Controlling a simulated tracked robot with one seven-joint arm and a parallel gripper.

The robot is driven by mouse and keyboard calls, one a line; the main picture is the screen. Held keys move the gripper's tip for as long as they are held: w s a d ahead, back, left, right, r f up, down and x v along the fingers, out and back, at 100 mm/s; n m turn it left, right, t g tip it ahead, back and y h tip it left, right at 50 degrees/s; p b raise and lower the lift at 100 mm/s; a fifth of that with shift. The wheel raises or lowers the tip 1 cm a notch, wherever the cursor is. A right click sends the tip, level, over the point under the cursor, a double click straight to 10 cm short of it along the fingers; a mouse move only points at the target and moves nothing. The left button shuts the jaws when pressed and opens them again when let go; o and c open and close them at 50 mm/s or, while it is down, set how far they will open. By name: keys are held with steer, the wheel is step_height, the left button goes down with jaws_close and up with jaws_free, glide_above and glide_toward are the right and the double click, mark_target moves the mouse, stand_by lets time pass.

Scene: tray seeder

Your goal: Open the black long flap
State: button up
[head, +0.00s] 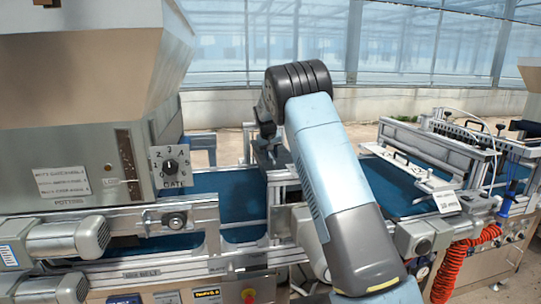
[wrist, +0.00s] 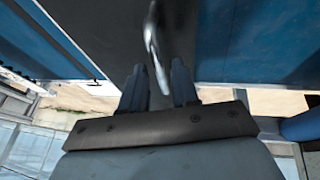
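A long dark grey-black panel, which looks like the flap (wrist: 115,38), lies between two blue surfaces in the wrist view. A thin, curved silver handle (wrist: 151,42) stands out from it. My gripper (wrist: 160,80) is open, and the handle's near end shows between its two dark fingers, with a gap on both sides. I cannot tell whether any finger touches it. In the head view my gripper (head: 267,140) points down over the dark crosspiece above the conveyor; my own arm hides part of that area.
A blue belt (head: 238,188) runs below between metal rails. A large hopper machine with a dial (head: 170,167) stands at left. At right are a white-plated unit (head: 412,165) and an orange coiled hose (head: 452,268). Greenhouse glazing fills the back.

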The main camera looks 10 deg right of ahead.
jaws_close()
stand_by(0.3)
